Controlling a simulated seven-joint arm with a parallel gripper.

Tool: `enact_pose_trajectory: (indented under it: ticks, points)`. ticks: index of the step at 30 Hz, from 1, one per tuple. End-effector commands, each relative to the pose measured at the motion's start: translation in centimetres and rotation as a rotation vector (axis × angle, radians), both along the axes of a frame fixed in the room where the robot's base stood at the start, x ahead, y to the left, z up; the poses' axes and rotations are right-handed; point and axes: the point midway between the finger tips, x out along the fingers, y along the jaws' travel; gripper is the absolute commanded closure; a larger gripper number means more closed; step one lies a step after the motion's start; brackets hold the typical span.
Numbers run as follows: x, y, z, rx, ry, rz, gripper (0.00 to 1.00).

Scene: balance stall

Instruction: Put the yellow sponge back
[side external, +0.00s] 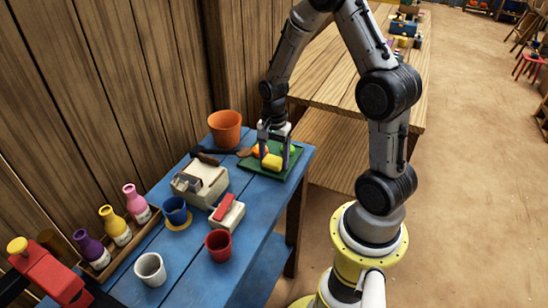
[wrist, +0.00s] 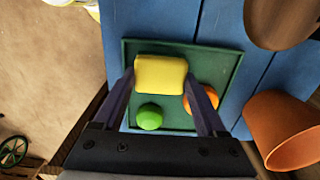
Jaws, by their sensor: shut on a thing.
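The yellow sponge (wrist: 160,75) is between the two fingers of my gripper (wrist: 160,85), which is shut on it. In the side external view the sponge (side external: 271,162) shows below my gripper (side external: 273,158), over the green tray (side external: 262,175) at the table's far end. In the wrist view the sponge lies over the tray (wrist: 225,65), near its edge. I cannot tell whether it touches the tray floor. A green round thing (wrist: 149,117) and an orange round thing (wrist: 203,99) lie in the tray, close to the fingers.
A terracotta pot (side external: 225,129) stands beside the tray. A scale-like device (side external: 200,183), a red-topped block (side external: 227,212), a blue cup (side external: 176,209), a red cup (side external: 218,245) and a white cup (side external: 150,269) stand on the blue table (side external: 255,225). Several bottles stand in a wooden rack (side external: 128,250).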

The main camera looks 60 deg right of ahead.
Motion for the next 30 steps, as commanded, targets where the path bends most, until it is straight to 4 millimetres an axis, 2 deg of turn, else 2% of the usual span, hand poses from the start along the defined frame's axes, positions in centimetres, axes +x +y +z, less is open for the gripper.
enact_pose_trajectory:
  ticks: [5, 6, 10, 20, 25, 30]
  points:
    - [0.0, 0.0, -0.3, 0.001, 0.001, 0.000, 0.70]
    - [0.0, 0.0, -0.4, 0.000, 0.001, 0.000, 0.24]
    - [0.0, 0.0, -0.3, 0.000, 0.000, 0.000, 0.01]
    - [0.0, 0.0, 0.2, -0.001, -0.002, 0.000, 0.00]
    - [0.1, -0.1, 2.5, -0.003, -0.006, 0.000, 0.00]
    - [0.1, -0.1, 6.1, -0.003, -0.006, 0.000, 0.00]
